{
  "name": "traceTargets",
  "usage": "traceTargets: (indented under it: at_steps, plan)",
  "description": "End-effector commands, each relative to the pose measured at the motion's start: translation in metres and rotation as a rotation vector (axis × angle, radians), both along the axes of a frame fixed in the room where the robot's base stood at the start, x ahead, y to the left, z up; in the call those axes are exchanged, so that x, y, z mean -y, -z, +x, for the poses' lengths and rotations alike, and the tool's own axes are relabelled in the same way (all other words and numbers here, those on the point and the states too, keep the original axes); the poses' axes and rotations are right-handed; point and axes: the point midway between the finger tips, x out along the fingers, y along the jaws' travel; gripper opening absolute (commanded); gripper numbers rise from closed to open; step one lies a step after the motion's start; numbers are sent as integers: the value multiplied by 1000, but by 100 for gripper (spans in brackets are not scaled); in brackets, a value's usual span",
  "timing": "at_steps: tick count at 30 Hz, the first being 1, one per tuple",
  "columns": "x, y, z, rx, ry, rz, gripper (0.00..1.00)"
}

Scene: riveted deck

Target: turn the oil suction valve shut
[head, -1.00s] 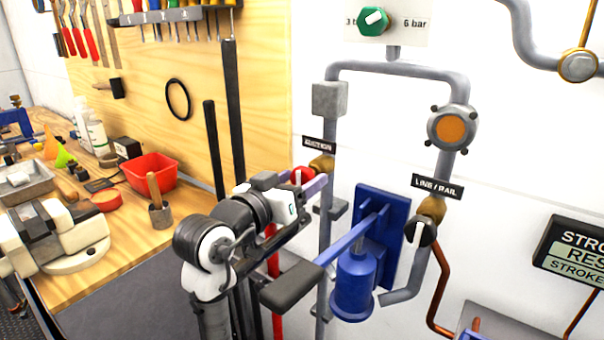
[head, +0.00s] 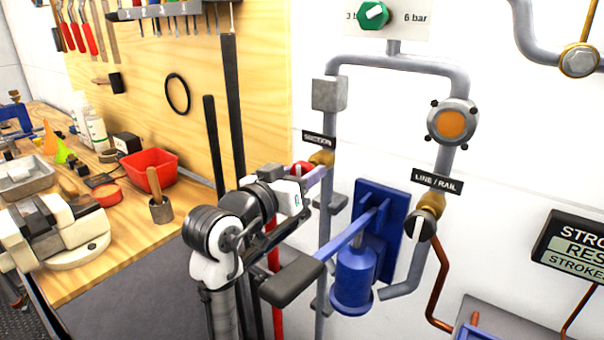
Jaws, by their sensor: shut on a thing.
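The suction valve has a red knob (head: 301,168) on a brass body (head: 321,158), on the grey vertical pipe just below the SUCTION label (head: 319,140). My gripper (head: 312,176) is at the red knob and shut on it. A pale purple finger shows to the right of the knob. The gripper hides much of the knob, so I cannot read how far it is turned.
A black-handled LINE / RAIL valve (head: 421,226) sits to the right. A blue pump (head: 353,276) with a lever and dark grip (head: 292,283) stands close in front of my arm. A workbench with a red bin (head: 153,170) is at left.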

Motion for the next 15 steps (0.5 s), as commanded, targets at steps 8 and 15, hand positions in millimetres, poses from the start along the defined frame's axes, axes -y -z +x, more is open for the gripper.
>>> traceTargets:
  at_steps: [8,15]
  plan:
    - [0,3,0,65,0,89,20]
    - [0,4,-1,184,0,250,20]
